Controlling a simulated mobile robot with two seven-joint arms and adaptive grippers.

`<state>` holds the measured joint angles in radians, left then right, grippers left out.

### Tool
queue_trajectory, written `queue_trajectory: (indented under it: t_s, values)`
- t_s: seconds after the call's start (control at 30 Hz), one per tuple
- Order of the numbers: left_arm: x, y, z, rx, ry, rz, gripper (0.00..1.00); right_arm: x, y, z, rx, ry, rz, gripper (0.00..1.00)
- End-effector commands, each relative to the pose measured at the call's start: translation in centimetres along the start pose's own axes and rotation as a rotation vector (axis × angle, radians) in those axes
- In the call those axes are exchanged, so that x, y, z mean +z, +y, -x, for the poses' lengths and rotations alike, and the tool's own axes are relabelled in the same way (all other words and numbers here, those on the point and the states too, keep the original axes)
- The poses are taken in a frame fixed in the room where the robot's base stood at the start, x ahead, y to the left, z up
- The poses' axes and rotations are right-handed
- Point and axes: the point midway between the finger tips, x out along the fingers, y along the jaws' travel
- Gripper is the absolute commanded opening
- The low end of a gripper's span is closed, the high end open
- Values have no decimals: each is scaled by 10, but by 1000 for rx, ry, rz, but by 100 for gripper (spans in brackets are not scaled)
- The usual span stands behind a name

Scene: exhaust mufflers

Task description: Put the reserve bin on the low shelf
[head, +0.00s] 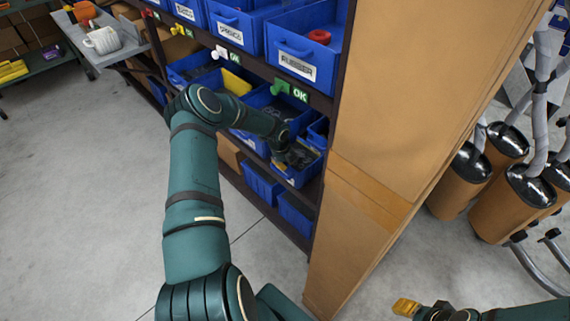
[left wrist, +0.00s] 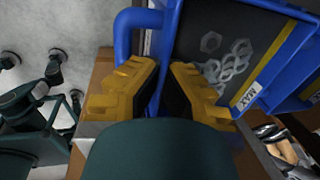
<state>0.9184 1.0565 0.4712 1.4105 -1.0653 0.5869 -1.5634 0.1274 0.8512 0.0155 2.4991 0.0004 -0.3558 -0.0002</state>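My left arm reaches into the lower bin row of the rack in the head view, and its dark hand hides most of the left gripper there. In the left wrist view the yellow fingers of my left gripper (left wrist: 165,85) stand on either side of the front wall of a blue bin (left wrist: 172,35) holding grey nuts; I cannot tell whether they press on it. That bin also shows in the head view (head: 300,178). I cannot read a label marking it as the reserve bin. My right gripper (head: 405,307) is at the bottom edge, its yellow tip partly visible.
Blue bins (head: 305,52) fill the shelf above, with green OK tags on its edge. More blue bins (head: 262,184) stand on the lowest shelf. A tall cardboard-coloured panel (head: 385,110) closes the rack's right side. Mufflers (head: 505,190) stand beyond it. Open floor (head: 90,200) lies left.

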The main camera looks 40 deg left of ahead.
Motion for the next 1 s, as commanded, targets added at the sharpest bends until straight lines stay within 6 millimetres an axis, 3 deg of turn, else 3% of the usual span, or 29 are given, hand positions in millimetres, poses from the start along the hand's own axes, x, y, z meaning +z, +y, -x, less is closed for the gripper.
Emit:
queue_trajectory:
  t_s: [0.27, 0.37, 0.73, 1.0]
  values:
    - [0, -1, -1, -3, -1, -1, 0, 0, 1, -2, 0, 1, 0, 47]
    - [0, 0, 0, -1, -1, -1, 34, 0, 0, -1, 0, 1, 0, 47]
    - [0, -1, 2, -1, 0, 0, 34, 0, 0, 1, 0, 0, 0, 47]
    - [-12, -14, 22, -2, -1, -3, 34, 1, -4, 11, 0, -4, -1, 47]
